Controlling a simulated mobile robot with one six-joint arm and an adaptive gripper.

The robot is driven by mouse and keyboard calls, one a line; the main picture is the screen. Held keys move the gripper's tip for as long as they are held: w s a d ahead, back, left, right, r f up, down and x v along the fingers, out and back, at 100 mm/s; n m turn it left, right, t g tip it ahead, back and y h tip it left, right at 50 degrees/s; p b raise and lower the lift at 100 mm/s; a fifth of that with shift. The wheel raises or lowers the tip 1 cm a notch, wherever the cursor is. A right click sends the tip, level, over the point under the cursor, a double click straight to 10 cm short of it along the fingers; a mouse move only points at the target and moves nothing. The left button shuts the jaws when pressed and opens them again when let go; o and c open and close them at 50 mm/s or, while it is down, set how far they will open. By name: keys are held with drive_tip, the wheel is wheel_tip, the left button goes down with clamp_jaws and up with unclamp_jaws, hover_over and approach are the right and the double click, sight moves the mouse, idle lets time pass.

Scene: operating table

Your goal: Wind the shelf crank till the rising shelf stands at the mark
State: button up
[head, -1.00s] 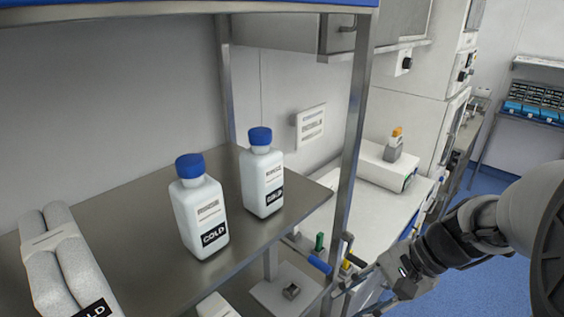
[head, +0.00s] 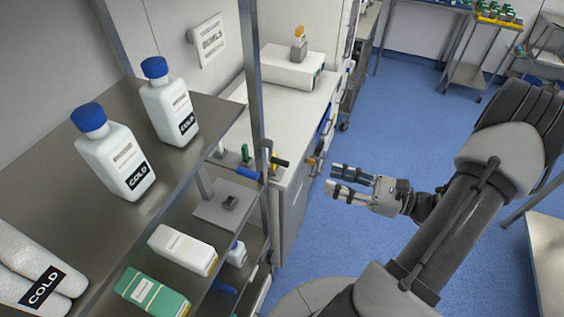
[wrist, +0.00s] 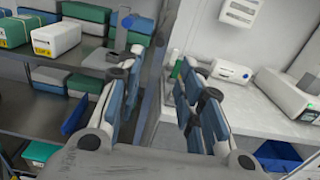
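A metal shelf rack stands at the left of the head view. Its upper shelf (head: 190,125) is level. I cannot tell which handle belongs to the crank, and I cannot make out the mark. My gripper (head: 332,178) is open and empty, right of these handles and apart from them, pointing left. In the wrist view my gripper (wrist: 160,72) has its fingers spread, with a post visible between them.
Two blue-capped bottles (head: 118,160) and a white roll bundle (head: 30,275) sit on the upper shelf. White and green boxes (head: 154,293) lie below. A counter with a white device (head: 290,68) stands behind. Blue floor (head: 400,100) is open behind my gripper; a table (head: 545,255) is at right.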

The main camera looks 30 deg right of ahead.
sight(283, 164)
drive_tip(key=b+x, duration=0.2)
drive_tip(key=x, duration=1.3)
drive_tip(key=shift+a, duration=0.1)
clamp_jaws()
